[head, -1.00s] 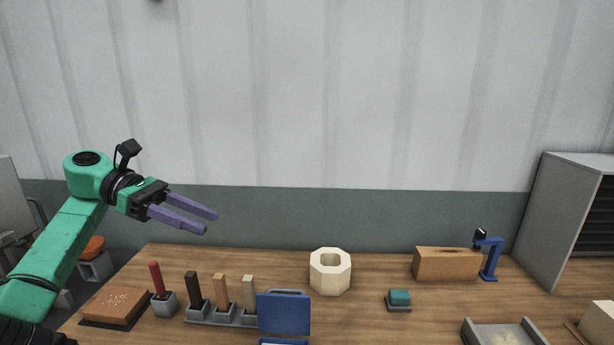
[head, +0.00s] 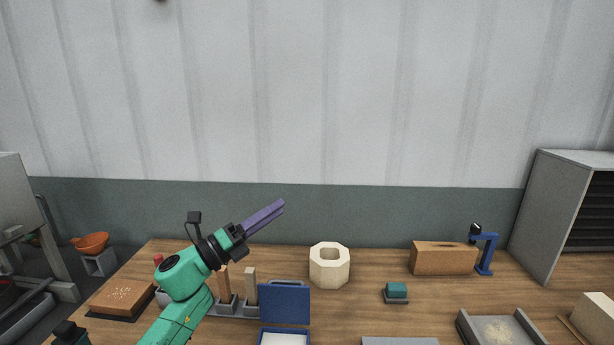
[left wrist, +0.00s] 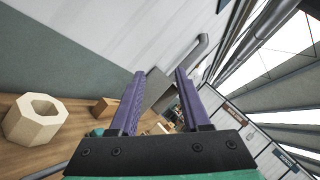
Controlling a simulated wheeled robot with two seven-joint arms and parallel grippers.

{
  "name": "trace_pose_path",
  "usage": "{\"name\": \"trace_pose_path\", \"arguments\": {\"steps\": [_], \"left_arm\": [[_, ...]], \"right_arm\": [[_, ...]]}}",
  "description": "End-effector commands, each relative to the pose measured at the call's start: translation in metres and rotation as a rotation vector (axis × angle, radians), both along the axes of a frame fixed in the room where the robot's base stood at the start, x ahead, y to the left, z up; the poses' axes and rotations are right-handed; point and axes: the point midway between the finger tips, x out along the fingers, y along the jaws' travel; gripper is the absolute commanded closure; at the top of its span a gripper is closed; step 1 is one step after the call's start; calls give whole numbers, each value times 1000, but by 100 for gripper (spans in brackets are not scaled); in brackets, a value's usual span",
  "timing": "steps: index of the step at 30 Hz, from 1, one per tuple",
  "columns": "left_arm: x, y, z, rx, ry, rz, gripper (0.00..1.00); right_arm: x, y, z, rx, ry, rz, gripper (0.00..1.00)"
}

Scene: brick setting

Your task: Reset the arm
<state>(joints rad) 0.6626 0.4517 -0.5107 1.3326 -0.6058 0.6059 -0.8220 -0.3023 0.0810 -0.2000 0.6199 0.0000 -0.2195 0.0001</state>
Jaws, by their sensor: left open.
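My left arm rises from the bottom of the head view, green with a black wrist. Its gripper (head: 266,216) has two purple fingers pointing up and to the right, above the back of the table. In the left wrist view the two fingers (left wrist: 160,103) stand apart with nothing between them, so the gripper is open and empty. The arm hides part of the row of upright bars on the table. My right gripper is not in view.
The wooden table holds a cream octagonal ring (head: 330,265), a blue open case (head: 284,303), a brown block (head: 122,297), a teal block (head: 397,290), a wooden box (head: 443,258) and a blue stand (head: 487,254). A grey cabinet (head: 561,210) stands at right.

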Motion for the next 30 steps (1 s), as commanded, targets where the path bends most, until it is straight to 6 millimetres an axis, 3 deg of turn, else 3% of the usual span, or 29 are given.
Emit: {"name": "trace_pose_path", "arguments": {"steps": [3,5,8,9,12,18,27,28,30], "left_arm": [[7,33,-53,-386,399,212,53],[2,59,-94,-584,628,336,53],[-31,100,-173,-883,996,551,53],[-50,112,-200,-979,1121,631,53],[-101,132,-256,-1160,1369,810,53],[-192,148,-314,-1362,1679,1082,53],[-307,153,-346,-1510,1961,1429,53],[-316,153,-349,-1518,1982,1460,53],[-308,153,-385,-1507,1981,1465,53]], "right_arm": [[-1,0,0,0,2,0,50],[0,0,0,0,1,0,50],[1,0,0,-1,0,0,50],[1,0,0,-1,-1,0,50],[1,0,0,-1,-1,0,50],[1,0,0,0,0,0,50],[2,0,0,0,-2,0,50],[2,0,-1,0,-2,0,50],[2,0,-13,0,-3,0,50]]}}
